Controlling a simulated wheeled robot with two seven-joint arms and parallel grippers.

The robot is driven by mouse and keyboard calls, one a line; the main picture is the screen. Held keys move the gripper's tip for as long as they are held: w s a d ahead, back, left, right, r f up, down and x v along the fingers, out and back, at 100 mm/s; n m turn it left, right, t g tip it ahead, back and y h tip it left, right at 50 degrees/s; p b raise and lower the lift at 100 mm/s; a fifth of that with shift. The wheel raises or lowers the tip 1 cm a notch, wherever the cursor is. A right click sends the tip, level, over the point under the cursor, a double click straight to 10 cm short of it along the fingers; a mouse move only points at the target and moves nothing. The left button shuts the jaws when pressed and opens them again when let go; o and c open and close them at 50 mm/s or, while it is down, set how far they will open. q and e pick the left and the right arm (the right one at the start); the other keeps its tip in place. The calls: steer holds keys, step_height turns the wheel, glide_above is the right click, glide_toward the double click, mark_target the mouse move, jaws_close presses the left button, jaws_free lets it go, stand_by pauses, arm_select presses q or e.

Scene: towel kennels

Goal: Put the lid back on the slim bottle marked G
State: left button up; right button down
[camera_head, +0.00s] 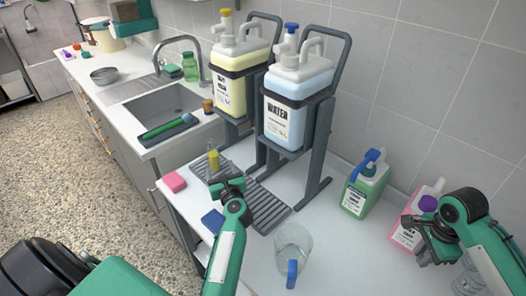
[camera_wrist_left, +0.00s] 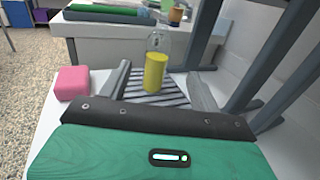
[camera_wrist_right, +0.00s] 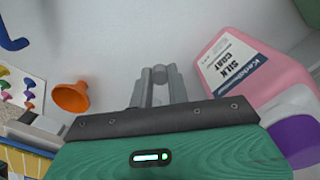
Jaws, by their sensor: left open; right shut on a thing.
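A slim clear bottle with yellow liquid (camera_head: 213,160) stands upright on the grey ribbed rack; in the left wrist view the bottle (camera_wrist_left: 155,72) is straight ahead. No G mark is legible, and its top looks clear with no visible lid. My left gripper (camera_head: 229,184) is open and empty, in front of the bottle and apart from it, with a finger to either side in its wrist view. My right gripper (camera_head: 428,250) is at the right by the pink jug. In the right wrist view its fingers (camera_wrist_right: 158,85) are closed on a small greyish thing, mostly hidden; I cannot tell what it is.
The ribbed rack (camera_head: 268,207) lies below the yellow and blue dispensers in their dark stands. A pink sponge (camera_head: 174,182) lies left of the bottle. A clear jug (camera_head: 292,245), green jug (camera_head: 362,190) and pink jug (camera_head: 408,232) stand on the counter. An orange funnel (camera_wrist_right: 72,97) is near my right gripper.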

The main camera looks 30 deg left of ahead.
mark_target(214, 154)
arm_select(q)
steer(key=p+x, duration=0.1)
steer(key=x, duration=0.4)
steer(key=shift+w+a+r, duration=0.1)
steer(key=shift+w+a, duration=0.05)
steer(key=shift+a, duration=0.2)
arm_select(e)
steer(key=shift+r, duration=0.65)
arm_select(q)
steer(key=shift+w+a, duration=0.4)
steer(key=shift+a, duration=0.05)
arm_select(e)
steer(key=shift+r, duration=0.1)
arm_select(q)
steer(key=shift+w+a+r+p, duration=0.1)
steer(key=shift+w+a+p, duration=0.1)
steer(key=shift+a+p, duration=0.15)
arm_select(e)
steer(key=shift+r, duration=0.15)
arm_select(q)
steer(key=p+x, duration=0.1)
steer(key=x, duration=0.2)
steer(key=shift+a, duration=0.2)
arm_select(e)
steer(key=shift+r, duration=0.45)
arm_select(q)
steer(key=shift+w+a, duration=0.4)
